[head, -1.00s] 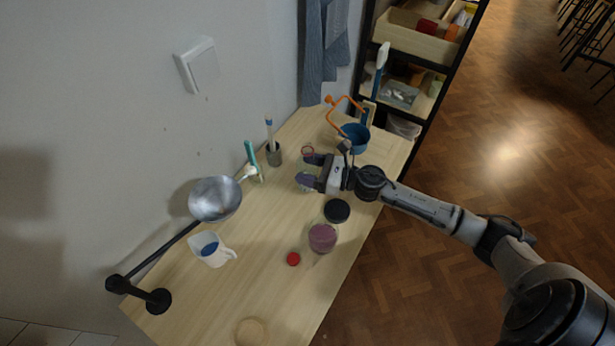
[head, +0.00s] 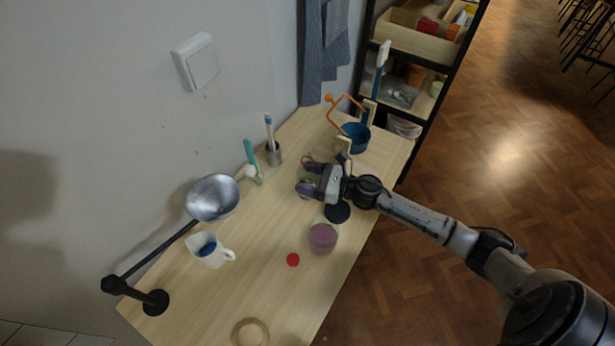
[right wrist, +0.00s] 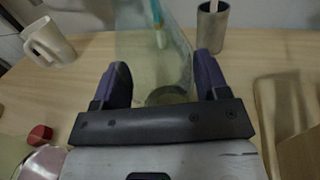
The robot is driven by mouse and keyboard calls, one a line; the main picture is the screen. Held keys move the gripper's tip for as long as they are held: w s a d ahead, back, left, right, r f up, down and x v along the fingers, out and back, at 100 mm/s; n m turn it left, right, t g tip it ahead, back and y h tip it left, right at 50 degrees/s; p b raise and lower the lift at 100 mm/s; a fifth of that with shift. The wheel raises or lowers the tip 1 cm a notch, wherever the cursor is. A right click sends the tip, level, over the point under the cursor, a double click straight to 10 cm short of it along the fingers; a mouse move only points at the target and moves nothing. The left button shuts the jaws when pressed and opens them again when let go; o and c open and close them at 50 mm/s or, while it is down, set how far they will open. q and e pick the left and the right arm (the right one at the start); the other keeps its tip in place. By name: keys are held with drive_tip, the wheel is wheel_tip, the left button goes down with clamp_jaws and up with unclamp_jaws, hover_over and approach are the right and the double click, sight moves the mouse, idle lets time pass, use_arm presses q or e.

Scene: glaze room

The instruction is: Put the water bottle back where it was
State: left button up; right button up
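The water bottle (right wrist: 157,45) is clear with a slight green tint, so its outline is faint. In the right wrist view it stands between the two dark fingers of my right gripper (right wrist: 163,75). In the head view my right gripper (head: 309,180) is over the middle of the table, with the bottle mostly hidden by the fingers. I cannot tell whether its base touches the table. My left gripper is not in view.
On the wooden table (head: 262,225), a black disc (head: 338,212) and a pink-filled jar (head: 322,238) stand near my right gripper. A red cap (head: 293,260), white mug (head: 208,250), lamp (head: 213,198), pen cup (head: 274,155) and blue pot (head: 355,137) are around it.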

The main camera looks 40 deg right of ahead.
drive_tip(key=o, duration=0.3)
drive_tip(key=shift+r, duration=0.25)
drive_tip(key=shift+s+d+f, duration=0.15)
drive_tip(key=shift+s, duration=0.1)
drive_tip(key=v, duration=1.1)
drive_tip(key=shift+s+d, duration=0.1)
drive_tip(key=shift+s, duration=0.1)
